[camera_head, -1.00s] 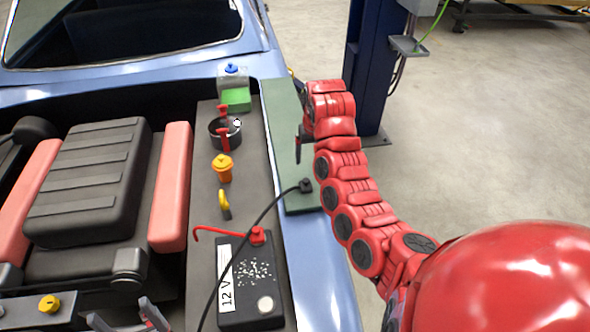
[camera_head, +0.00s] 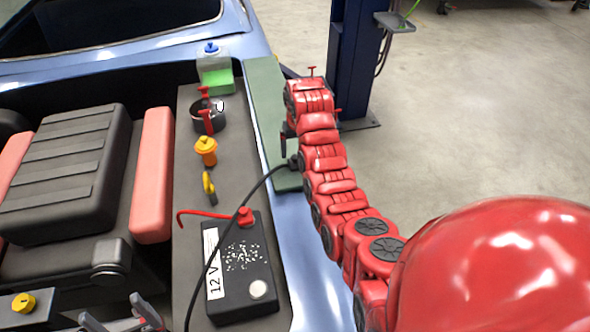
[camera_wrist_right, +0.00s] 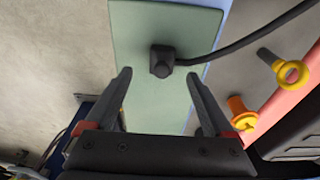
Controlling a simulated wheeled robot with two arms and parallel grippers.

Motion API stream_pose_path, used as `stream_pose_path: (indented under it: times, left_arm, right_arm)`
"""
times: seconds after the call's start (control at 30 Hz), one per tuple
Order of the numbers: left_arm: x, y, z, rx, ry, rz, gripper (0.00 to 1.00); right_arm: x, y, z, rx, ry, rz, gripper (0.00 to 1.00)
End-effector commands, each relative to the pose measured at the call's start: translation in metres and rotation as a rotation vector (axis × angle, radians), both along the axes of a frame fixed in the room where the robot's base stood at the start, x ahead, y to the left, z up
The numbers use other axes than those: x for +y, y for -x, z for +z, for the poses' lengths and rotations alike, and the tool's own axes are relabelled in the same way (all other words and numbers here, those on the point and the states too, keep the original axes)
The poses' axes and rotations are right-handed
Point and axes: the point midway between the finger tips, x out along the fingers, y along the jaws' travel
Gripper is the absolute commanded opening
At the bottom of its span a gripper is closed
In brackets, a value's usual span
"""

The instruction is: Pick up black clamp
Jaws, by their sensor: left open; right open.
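The black clamp (camera_head: 293,160) sits on the green board at the end of a black cable (camera_head: 262,184). In the right wrist view the clamp (camera_wrist_right: 162,62) lies on the board, ahead of and between the finger lines. My right gripper (camera_head: 284,142) is mostly hidden by its red arm in the head view, just beyond the clamp. In the wrist view this gripper (camera_wrist_right: 158,76) is open and empty, its fingers on either side below the clamp. My left gripper (camera_head: 125,318) is open and empty at the bottom left edge, partly cut off.
A 12 V battery (camera_head: 230,285) with a red cable (camera_head: 205,214) stands on the grey ledge, the black cable crossing it. An orange cap (camera_head: 206,152), a yellow ring (camera_head: 209,184), a black cup (camera_head: 209,120) and a green-filled reservoir (camera_head: 217,80) line the ledge. The green board (camera_head: 264,100) is otherwise clear.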

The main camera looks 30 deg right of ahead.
Motion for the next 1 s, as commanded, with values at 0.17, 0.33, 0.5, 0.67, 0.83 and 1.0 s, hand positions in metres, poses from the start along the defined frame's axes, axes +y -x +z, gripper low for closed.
stream_pose_path:
  times: [0.17,0.33,0.5,0.67,0.83,1.0]
  left_arm:
    - [0.0,0.0,0.004,0.0,0.0,0.0,0.81]
    - [0.0,0.0,0.023,0.0,0.0,0.0,0.81]
    - [0.0,0.0,0.033,0.0,0.0,0.0,0.81]
    - [0.0,0.0,0.037,0.0,0.0,0.0,0.81]
    - [0.0,0.0,0.037,0.0,0.0,0.0,0.81]
    - [0.0,0.0,0.037,0.0,0.0,0.0,0.81]
  right_arm:
    - [0.0,-0.001,-0.008,0.002,0.0,0.001,0.88]
    - [0.0,-0.005,-0.021,0.004,-0.002,0.001,0.88]
    - [0.001,-0.009,-0.042,0.006,-0.001,0.003,0.88]
    - [0.0,-0.011,-0.054,0.003,-0.001,0.001,0.88]
    - [0.0,-0.012,-0.058,-0.002,0.001,0.001,0.88]
    - [0.0,-0.012,-0.058,-0.002,0.001,0.001,0.84]
